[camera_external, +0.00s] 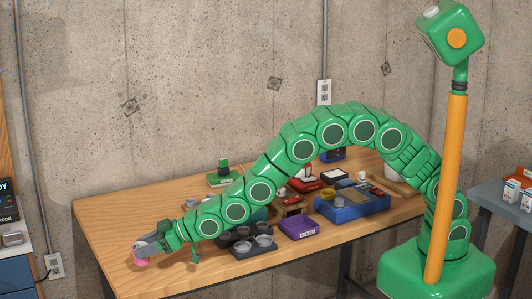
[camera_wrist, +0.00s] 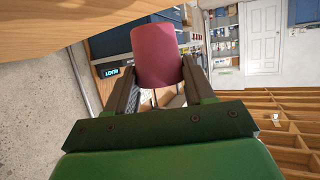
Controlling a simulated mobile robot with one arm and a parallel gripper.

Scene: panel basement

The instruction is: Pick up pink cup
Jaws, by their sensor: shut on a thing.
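The pink cup (camera_wrist: 157,56) sits between the two fingers of my gripper (camera_wrist: 157,88) in the wrist view. The fingers touch it on both sides. In the external view the pink cup (camera_external: 141,262) shows small at the tip of my gripper (camera_external: 146,250), near the left front part of the wooden table. Part of the cup is hidden by the gripper there. I cannot tell from this view whether the cup is clear of the table top.
The wooden table (camera_external: 120,215) is bare around the gripper at its left end. A dark tray with grey cups (camera_external: 264,240), a purple bin (camera_external: 299,227), a blue tray (camera_external: 345,214) and a green-and-black device (camera_external: 224,178) stand further right. A concrete wall (camera_external: 150,60) rises behind.

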